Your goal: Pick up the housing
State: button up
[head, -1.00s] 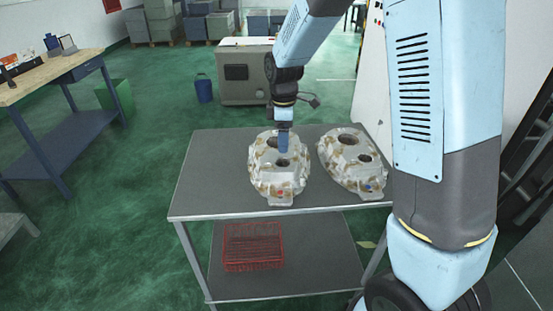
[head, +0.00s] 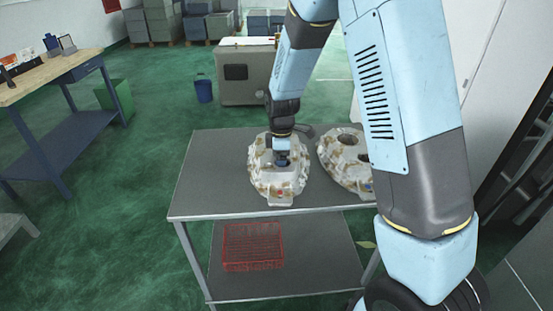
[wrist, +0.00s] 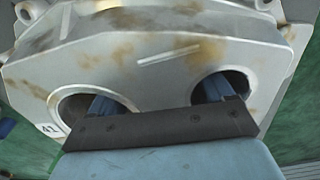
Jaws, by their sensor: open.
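Two cast housings, grey-white with brown stains, lie on the grey table. The left housing (head: 263,183) is under my gripper (head: 282,160); the right housing (head: 340,169) is partly hidden behind my arm. In the wrist view the housing (wrist: 150,70) fills most of the picture, with two round openings and a "41" mark at the left. My gripper (wrist: 162,98) is open, and one blue finger shows at each opening. The fingertips are hidden, apparently inside the openings. I cannot tell whether the fingers touch the walls.
The table (head: 205,190) has bare room left of the housings. A red wire basket (head: 252,247) stands on its lower shelf. A workbench (head: 55,75) is at the far left, with a blue bin (head: 204,90) and a grey cabinet (head: 245,75) behind the table.

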jog(key=shift+c, duration=0.4)
grip_shut()
dwell(0.4)
jog(key=shift+w, duration=0.1)
